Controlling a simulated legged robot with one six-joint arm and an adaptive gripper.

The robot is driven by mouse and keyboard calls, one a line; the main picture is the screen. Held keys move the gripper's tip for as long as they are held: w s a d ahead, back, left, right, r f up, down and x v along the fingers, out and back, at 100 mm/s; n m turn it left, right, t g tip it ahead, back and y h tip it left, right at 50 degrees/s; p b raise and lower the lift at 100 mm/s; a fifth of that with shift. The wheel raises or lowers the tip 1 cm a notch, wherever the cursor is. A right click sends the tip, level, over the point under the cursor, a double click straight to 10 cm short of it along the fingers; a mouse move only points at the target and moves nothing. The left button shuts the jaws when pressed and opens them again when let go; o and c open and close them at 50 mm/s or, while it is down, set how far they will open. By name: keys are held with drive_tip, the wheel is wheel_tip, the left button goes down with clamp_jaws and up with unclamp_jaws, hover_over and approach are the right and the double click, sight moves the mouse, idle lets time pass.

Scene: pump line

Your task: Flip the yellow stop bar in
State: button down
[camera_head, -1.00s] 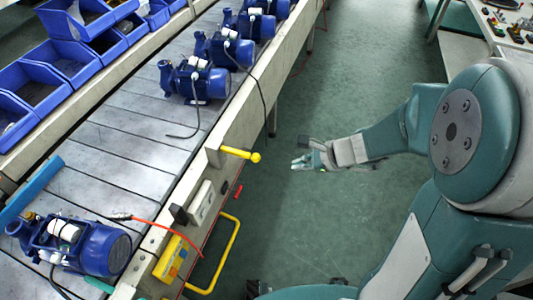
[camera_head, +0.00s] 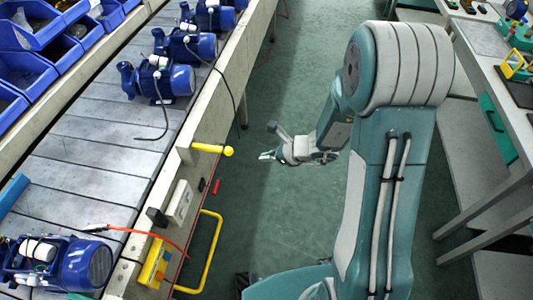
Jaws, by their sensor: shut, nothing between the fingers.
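A yellow U-shaped bar (camera_head: 212,252) sticks out from the side of the conveyor toward the aisle, beside a yellow box (camera_head: 155,263). A yellow rod with a round knob (camera_head: 228,151) also sticks out of the conveyor side, farther up. The frames do not settle which one is the stop bar; the U-shaped one looks most like a bar. My gripper (camera_head: 267,156) is shut and empty over the aisle. In the picture it is just right of the round knob and above the U-shaped bar, apart from both.
The conveyor (camera_head: 85,145) carries several blue pumps (camera_head: 158,80). An orange cable (camera_head: 150,233) hangs over its edge near the yellow box. Blue bins (camera_head: 45,60) line the far side. A workbench (camera_head: 490,70) stands at right. The green aisle floor (camera_head: 290,210) is clear.

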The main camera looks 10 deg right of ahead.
sight(209, 148)
drive_tip(key=w+a+f, duration=0.3)
drive_tip(key=w+a, duration=0.1)
drive_tip(key=a, duration=0.3)
drive_tip(key=shift+w+a, duration=0.25)
drive_tip(key=w+a, duration=0.1)
drive_tip(key=a, duration=0.2)
drive_tip(key=w+a, duration=0.1)
drive_tip(key=a, duration=0.2)
drive_tip(key=w+a, duration=0.1)
drive_tip(key=a, duration=0.3)
drive_tip(key=shift+w, duration=0.3)
drive_tip(key=shift+d, duration=0.1)
